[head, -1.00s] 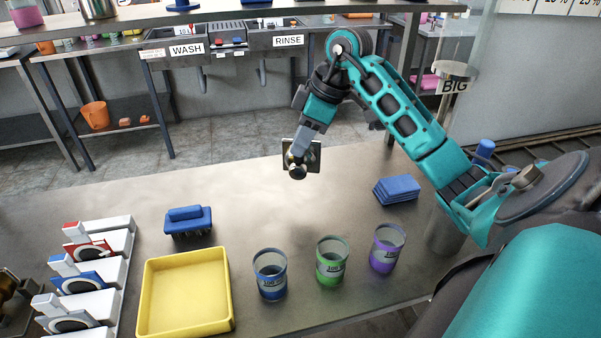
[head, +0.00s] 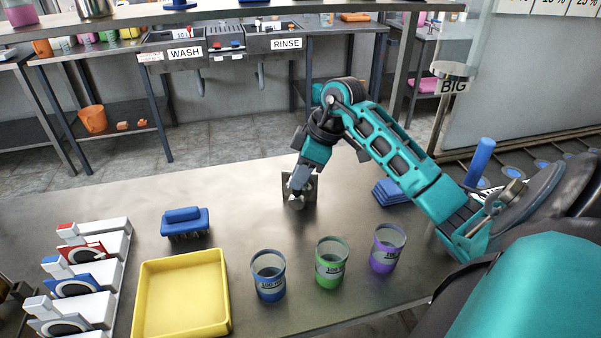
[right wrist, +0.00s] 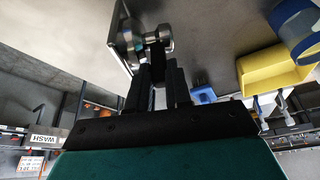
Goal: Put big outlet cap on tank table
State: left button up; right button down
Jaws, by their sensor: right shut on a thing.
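My right gripper (head: 299,192) is over the middle of the steel tank table (head: 110,205) in the head view. It is shut on the big outlet cap (head: 296,202), a metal piece with a round knob and a squarish plate behind it. In the right wrist view the cap (right wrist: 140,42) sits at the tips of the fingers (right wrist: 158,68). The cap is low over the table; I cannot tell whether it touches the surface. My left gripper is not in view.
A yellow tray (head: 140,300), blue brush (head: 185,222), blue cloths (head: 392,190) and blue (head: 268,276), green (head: 331,263) and purple (head: 387,249) beakers stand on the table. A white rack (head: 118,250) is at left.

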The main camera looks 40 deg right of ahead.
jog(key=c, duration=1.1)
grip_release()
jog(key=shift+o, duration=0.2)
jog(key=shift+r, duration=0.1)
jog(key=p+v, duration=0.1)
jog(key=v, duration=1.1)
